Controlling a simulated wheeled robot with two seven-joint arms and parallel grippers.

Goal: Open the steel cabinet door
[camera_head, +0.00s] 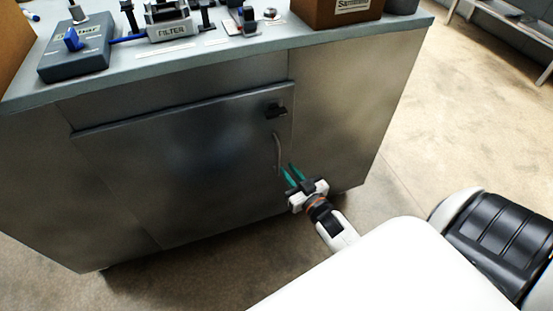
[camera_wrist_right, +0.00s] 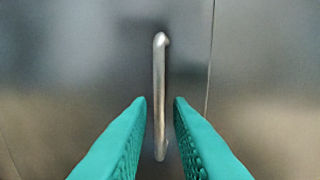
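The steel cabinet door (camera_head: 190,165) is a grey metal panel in the front of the cabinet and looks closed. Its curved metal handle (camera_head: 277,150) stands upright near the door's right edge. My right gripper (camera_head: 290,174) is at the handle's lower end, its teal fingers pointing at the door. In the right wrist view the handle (camera_wrist_right: 160,75) runs upright between the two fingertips (camera_wrist_right: 160,102). The fingers are apart, with a gap on both sides of the handle. My left gripper is not in view.
A black latch-like piece (camera_head: 277,110) sits above the handle. The cabinet top (camera_head: 215,58) carries a blue-grey box (camera_head: 75,60), a filter unit (camera_head: 172,30) and a brown box (camera_head: 330,10). The floor (camera_head: 440,130) to the right of the cabinet is clear.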

